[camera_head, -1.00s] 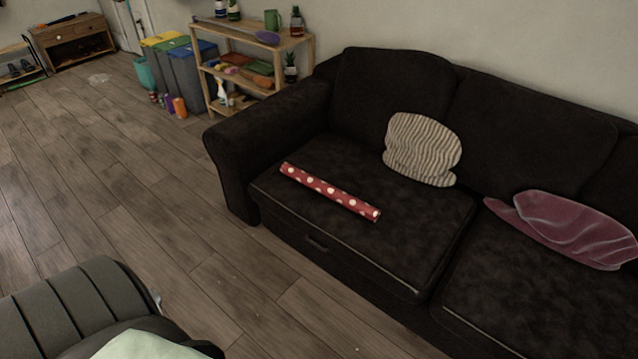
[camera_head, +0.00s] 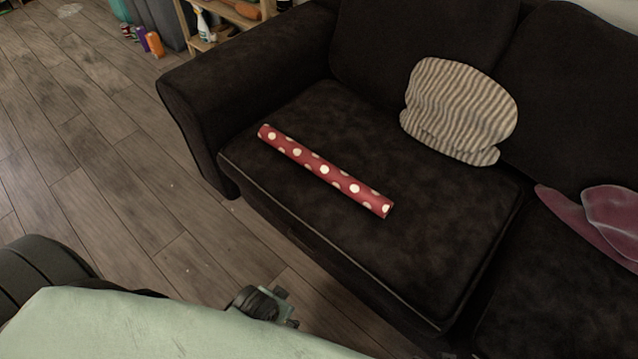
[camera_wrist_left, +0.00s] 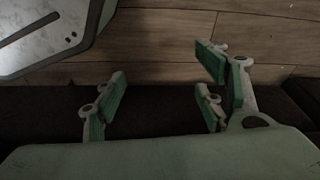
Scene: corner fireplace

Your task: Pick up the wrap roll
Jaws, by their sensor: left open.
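The wrap roll (camera_head: 325,170) is a red tube with white dots. In the head view it lies diagonally on the left seat cushion of the dark sofa (camera_head: 440,250), with nothing on top of it. My left gripper (camera_head: 275,304) shows partly at the bottom of the head view, in front of the sofa's front edge, below and apart from the roll. In the left wrist view my left gripper (camera_wrist_left: 160,92) has its green-padded fingers spread with nothing between them. The roll does not show there. My right gripper is not in view.
A striped pillow (camera_head: 461,110) sits right of the roll, and a pink cloth or cushion (camera_head: 600,222) lies further right. The sofa's armrest (camera_head: 245,85) rises at the left. A shelf (camera_head: 228,14) stands behind it.

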